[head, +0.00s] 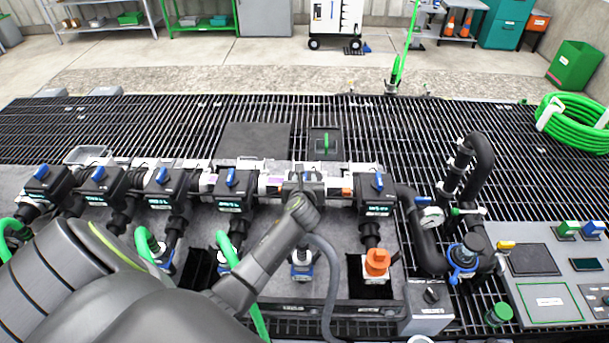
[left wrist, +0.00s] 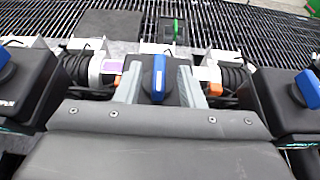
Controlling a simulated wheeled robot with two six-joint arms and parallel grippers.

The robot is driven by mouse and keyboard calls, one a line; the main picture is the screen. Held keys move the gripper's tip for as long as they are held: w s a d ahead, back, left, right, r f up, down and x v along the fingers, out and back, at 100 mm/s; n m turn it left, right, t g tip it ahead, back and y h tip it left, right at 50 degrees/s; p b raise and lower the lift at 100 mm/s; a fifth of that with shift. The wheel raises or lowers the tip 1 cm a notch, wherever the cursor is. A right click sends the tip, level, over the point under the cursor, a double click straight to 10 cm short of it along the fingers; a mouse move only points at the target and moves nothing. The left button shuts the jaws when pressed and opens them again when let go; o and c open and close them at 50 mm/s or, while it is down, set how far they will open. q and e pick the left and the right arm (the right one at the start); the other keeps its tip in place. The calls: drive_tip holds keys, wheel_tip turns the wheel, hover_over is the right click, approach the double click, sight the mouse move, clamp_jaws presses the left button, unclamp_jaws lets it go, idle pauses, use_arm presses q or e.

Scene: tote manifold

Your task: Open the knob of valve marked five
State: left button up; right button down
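A row of black valves with blue knobs runs across the head view. The fifth valve from the left is mostly hidden behind my left gripper (head: 306,182); its number cannot be read. In the left wrist view its blue knob (left wrist: 158,78) points lengthwise, away from the camera. My left gripper also shows there, with one grey finger on each side of the knob and a gap on both sides. It is open around the knob. My right gripper is not in view.
Neighbouring valves with blue knobs (head: 230,178) and (head: 378,181) stand close on both sides. An orange fitting (head: 377,262) is below the right one. Black pipes, a gauge (head: 432,217) and a control panel (head: 560,285) lie to the right.

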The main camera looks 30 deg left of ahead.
sight(304, 176)
use_arm(q)
drive_tip(key=shift+x, duration=1.8)
clamp_jaws()
